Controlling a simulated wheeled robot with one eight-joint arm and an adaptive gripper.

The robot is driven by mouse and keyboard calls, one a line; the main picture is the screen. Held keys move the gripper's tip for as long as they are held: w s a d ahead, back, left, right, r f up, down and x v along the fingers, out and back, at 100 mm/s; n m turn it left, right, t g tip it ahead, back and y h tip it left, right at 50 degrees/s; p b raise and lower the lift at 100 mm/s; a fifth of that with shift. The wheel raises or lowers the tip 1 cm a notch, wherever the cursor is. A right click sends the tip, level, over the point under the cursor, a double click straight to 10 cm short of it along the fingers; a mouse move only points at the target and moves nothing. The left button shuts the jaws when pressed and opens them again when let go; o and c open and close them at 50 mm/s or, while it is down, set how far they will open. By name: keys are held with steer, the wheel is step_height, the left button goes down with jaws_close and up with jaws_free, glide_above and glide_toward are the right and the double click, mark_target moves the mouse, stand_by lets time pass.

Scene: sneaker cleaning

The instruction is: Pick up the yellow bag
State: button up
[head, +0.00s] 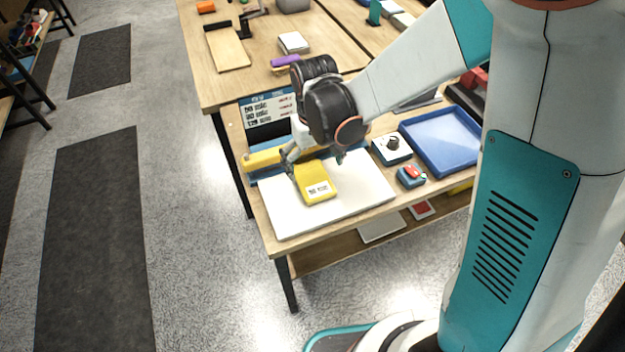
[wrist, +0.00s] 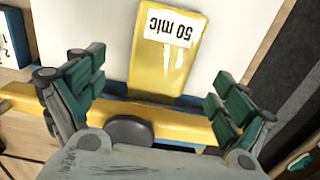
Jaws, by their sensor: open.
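The yellow bag (head: 314,183) lies flat on a white board (head: 345,204) at the near end of the workbench. A white label reading "50 mic" is on it. In the wrist view the bag (wrist: 168,52) lies ahead of my gripper (wrist: 158,95), between the lines of its two fingers. My gripper is open and empty. In the head view my gripper (head: 314,162) is just behind the bag, with a finger on each side. I cannot tell whether a finger touches the bag.
A yellow bar (wrist: 183,127) runs behind the bag, under my gripper. A blue tray (head: 443,140), a black-knobbed device (head: 391,148) and a small blue-and-red item (head: 411,176) sit to the right. A printed sign (head: 268,108) stands behind. The white board is clear around the bag.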

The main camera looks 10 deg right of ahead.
mark_target(312, 177)
step_height(312, 177, down, 5)
steer(key=shift+a+f+b, duration=0.1)
steer(key=shift+a+b, duration=0.05)
steer(key=shift+b, duration=1)
steer(key=shift+s, duration=0.1)
steer(key=c, duration=1.2)
steer(key=shift+c, duration=0.2)
steer(key=shift+r, duration=0.3)
